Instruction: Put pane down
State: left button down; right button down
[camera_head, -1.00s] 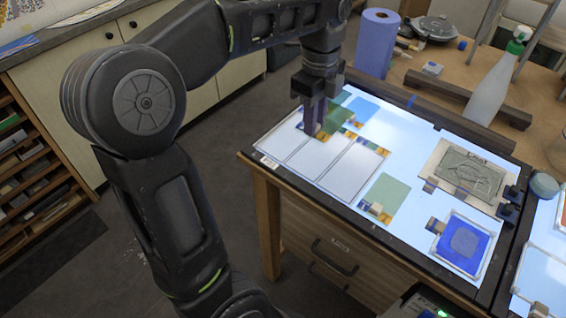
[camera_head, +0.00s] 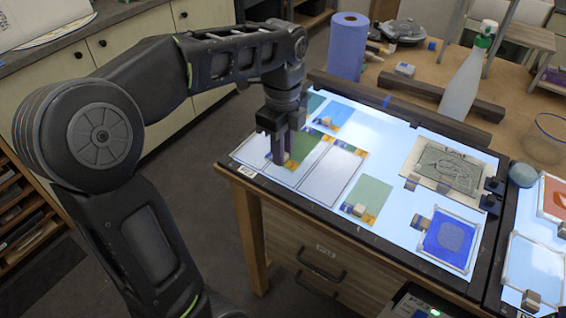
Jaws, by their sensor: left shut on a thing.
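My left gripper (camera_head: 281,156) is over the left part of the lit table (camera_head: 398,212), shut on the block-like grip at the corner of a green pane (camera_head: 304,144). The pane has an orange and yellow corner and lies low over the pale outlined panels (camera_head: 333,176). I cannot tell whether it touches the surface. The fingers hide part of the pane. My right gripper is not in view.
Another green pane (camera_head: 373,193) and a light blue pane (camera_head: 333,116) lie nearby. A framed dark blue pane (camera_head: 450,240) and a grey textured plate (camera_head: 462,168) are to the right. A spray bottle (camera_head: 466,85) and a blue roll (camera_head: 347,48) stand behind.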

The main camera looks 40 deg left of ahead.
pick_arm(q)
jog(key=shift+f, duration=1.9)
jog(key=c, duration=1.8)
grip_release()
jog(key=shift+f, duration=0.2)
jog(key=o, duration=0.5)
jog(key=shift+r, duration=0.1)
jog(key=shift+r, duration=0.15)
notch_tip(320, 180, up, 6)
jog(key=shift+r, duration=0.15)
notch_tip(320, 180, up, 6)
jog(key=p, duration=0.4)
jog(key=shift+p, duration=0.35)
